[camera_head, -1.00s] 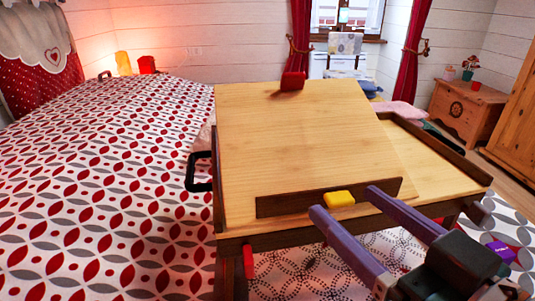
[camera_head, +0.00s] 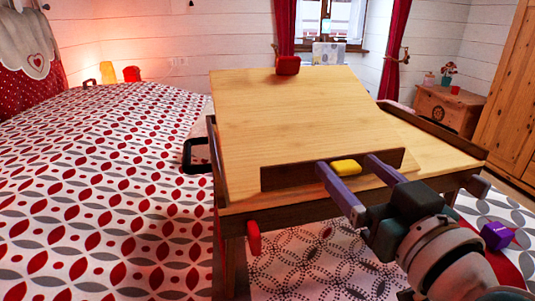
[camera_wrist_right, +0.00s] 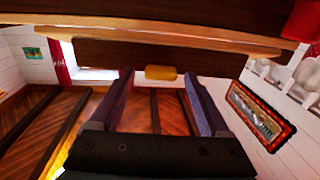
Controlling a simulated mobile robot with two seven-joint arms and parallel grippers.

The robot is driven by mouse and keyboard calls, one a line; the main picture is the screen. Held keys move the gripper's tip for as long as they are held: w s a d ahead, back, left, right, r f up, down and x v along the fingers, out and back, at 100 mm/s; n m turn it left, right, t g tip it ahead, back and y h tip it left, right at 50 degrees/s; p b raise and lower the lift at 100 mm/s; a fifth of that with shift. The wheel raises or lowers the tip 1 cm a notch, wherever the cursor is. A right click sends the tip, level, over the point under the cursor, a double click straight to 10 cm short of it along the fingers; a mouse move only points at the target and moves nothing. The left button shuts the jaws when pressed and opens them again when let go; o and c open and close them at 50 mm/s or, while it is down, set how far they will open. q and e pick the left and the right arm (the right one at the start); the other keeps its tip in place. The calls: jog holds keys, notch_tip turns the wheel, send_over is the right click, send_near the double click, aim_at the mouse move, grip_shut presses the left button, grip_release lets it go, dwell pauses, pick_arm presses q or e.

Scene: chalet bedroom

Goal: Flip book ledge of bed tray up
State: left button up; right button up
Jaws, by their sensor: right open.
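I cannot tell the ledge's exact angle. My right gripper (camera_head: 347,167) is open, its two purple fingers on either side of the yellow tab. The right wrist view shows the tab (camera_wrist_right: 161,72) between the spread fingertips, apparently not gripped. My left gripper is not in view.
A red knob (camera_head: 288,65) sits at the panel's top edge and a red tab (camera_head: 254,238) at the tray's front left. A black handle-like piece (camera_head: 194,156) is at the left side. A purple block (camera_head: 496,235) lies at the right on the patterned bedding.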

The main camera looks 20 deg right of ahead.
jog(key=shift+w, duration=0.2)
jog(key=shift+c, duration=0.2)
grip_shut()
dwell(0.4)
